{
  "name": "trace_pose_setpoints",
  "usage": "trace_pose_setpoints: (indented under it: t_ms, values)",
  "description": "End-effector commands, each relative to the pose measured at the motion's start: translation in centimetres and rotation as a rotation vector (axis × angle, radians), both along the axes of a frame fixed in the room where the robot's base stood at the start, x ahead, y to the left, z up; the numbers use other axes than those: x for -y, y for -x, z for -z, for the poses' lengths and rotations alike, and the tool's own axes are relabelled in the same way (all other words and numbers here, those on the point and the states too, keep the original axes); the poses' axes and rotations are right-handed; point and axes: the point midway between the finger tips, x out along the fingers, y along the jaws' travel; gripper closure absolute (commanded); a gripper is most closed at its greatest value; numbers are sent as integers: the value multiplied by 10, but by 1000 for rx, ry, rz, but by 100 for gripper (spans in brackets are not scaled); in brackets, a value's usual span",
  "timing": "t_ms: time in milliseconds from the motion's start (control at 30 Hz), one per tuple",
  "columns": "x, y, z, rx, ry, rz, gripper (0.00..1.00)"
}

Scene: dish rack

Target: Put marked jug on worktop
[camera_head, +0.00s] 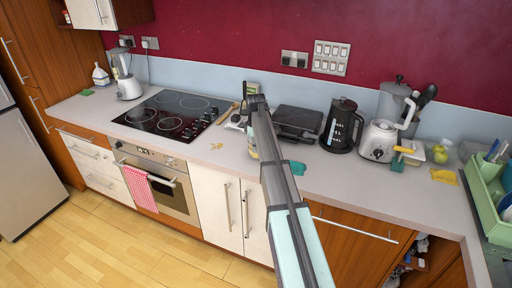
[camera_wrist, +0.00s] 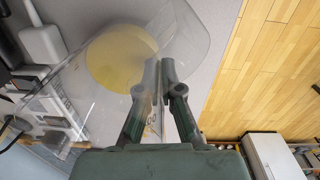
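The marked jug (camera_wrist: 85,105) is clear, with a yellow round area inside it and dark print on its wall. It fills much of the upper left of the wrist view. My gripper (camera_wrist: 159,68) has its fingers close together, with a thin part of the jug's clear wall between them. In the head view a small strip of the jug (camera_head: 252,150) shows beside my arm, which hides the rest. It is over the worktop (camera_head: 225,165), between the hob and the black appliance. I cannot tell whether its base touches the worktop.
A black appliance (camera_head: 298,122), a black kettle (camera_head: 341,128) and a white blender (camera_head: 380,140) stand along the back. The hob (camera_head: 172,115) is at left and a green dish rack (camera_head: 486,195) at far right. A teal patch (camera_head: 298,168) lies near my arm. The front strip of worktop is mostly clear.

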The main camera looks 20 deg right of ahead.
Motion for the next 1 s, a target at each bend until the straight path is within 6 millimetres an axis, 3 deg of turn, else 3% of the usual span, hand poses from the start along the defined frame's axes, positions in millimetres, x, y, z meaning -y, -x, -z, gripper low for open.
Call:
trace_pose_setpoints:
  t_ms: [667,700,767,1000]
  values:
    - [0,0,4,1,1,0,100]
    - [0,0,3,1,1,0,82]
    - [0,0,3,1,1,0,65]
    - [0,0,4,-1,-1,0,65]
